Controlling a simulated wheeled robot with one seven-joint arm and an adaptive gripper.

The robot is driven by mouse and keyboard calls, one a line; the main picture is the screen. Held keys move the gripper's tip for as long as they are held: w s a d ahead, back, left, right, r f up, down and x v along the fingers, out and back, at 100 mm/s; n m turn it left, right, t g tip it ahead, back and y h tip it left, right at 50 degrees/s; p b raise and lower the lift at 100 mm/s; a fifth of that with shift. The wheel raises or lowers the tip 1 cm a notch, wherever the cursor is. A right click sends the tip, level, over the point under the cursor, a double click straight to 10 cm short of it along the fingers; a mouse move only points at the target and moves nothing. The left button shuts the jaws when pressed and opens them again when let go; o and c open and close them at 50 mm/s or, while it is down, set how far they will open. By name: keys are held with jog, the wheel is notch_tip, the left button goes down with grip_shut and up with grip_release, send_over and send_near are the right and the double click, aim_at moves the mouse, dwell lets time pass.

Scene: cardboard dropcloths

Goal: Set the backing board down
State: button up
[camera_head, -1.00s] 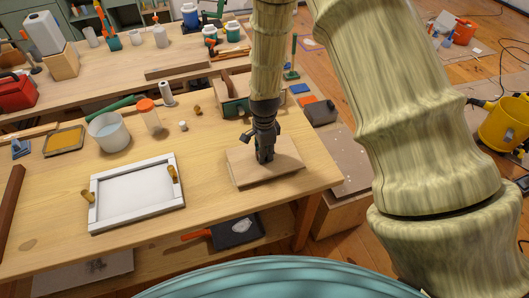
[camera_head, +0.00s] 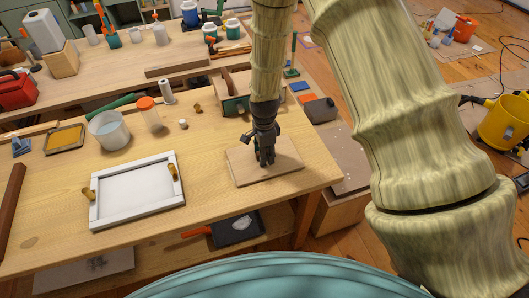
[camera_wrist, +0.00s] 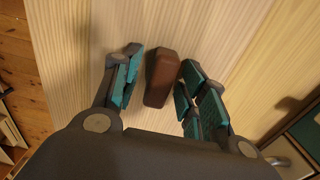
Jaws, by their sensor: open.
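The backing board (camera_head: 240,170), a flat light-brown wooden panel, lies flat on the near workbench (camera_head: 225,205), close to its right end. In the wrist view the board (camera_wrist: 80,40) has pale straight grain and a dark brown handle block (camera_wrist: 162,80) on top. My gripper (camera_head: 266,163) points down over the middle of the board. Its teal-padded fingers (camera_wrist: 160,75) are open, one on each side of the handle, with a gap visible on both sides. In the head view the handle is hidden by the gripper.
A white frame (camera_head: 137,219) with two brass-coloured knobs lies left of the board. Behind it stand a white bucket (camera_head: 110,132) and an orange-lidded jar (camera_head: 148,115). A green-sided box (camera_head: 236,105) is close behind the gripper. Bare bench lies between frame and board.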

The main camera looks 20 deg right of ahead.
jog(key=shift+r, duration=0.2)
notch_tip(320, 180, up, 12)
jog(key=b, duration=0.3)
dwell(0.4)
